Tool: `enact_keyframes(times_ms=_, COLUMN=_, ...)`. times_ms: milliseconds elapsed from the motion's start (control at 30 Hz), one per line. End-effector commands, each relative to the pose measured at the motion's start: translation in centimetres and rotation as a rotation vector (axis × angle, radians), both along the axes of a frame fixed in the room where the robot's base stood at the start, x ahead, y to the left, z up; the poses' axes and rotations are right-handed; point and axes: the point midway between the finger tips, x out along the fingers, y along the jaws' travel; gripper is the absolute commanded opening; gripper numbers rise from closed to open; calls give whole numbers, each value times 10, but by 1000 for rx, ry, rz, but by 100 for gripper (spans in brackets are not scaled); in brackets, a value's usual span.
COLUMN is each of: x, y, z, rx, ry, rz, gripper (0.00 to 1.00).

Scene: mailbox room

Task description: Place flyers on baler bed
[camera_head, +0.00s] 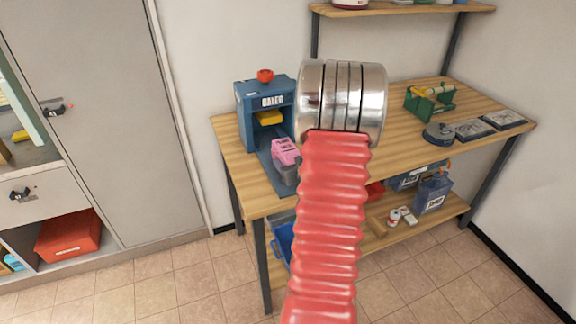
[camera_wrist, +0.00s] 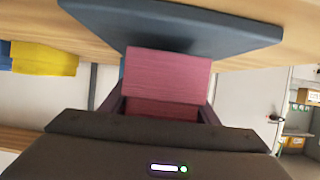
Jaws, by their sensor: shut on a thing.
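The pink flyers (camera_head: 286,148) are a small stack gripped by my gripper (camera_head: 289,172), which is mostly behind my arm in the head view. In the wrist view the flyers (camera_wrist: 168,75) sit between the two fingers of my gripper (camera_wrist: 160,104). The blue baler (camera_head: 266,101) stands on the workbench with a red knob on top and a yellow part (camera_head: 269,118) inside. Its flat blue bed (camera_head: 264,160) extends toward the bench front. The flyers are over or at the bed (camera_wrist: 170,22); I cannot tell whether they touch it.
The wooden workbench (camera_head: 400,125) holds a green tool caddy (camera_head: 431,102), a dark round object (camera_head: 439,133) and flat boxes (camera_head: 488,127) at right. A grey cabinet (camera_head: 95,110) stands left. Tiled floor is clear in front.

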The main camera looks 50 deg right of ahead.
Motion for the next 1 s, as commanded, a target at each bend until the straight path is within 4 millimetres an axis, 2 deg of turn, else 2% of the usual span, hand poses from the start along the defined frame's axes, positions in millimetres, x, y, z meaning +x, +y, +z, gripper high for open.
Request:
enact_keyframes(times_ms=133, x=0, y=0, z=-10, rx=-2, ry=-3, rz=0, gripper=20)
enact_keyframes(times_ms=533, x=1, y=0, z=-13, rx=-2, ry=-2, rz=0, gripper=20)
enact_keyframes(times_ms=567, x=0, y=0, z=-13, rx=-1, ry=0, rz=0, gripper=57)
enact_keyframes(times_ms=800, x=0, y=0, z=-13, rx=-1, ry=0, rz=0, gripper=73)
enact_keyframes(times_ms=1000, x=1, y=0, z=-13, rx=-1, ry=0, rz=0, gripper=73)
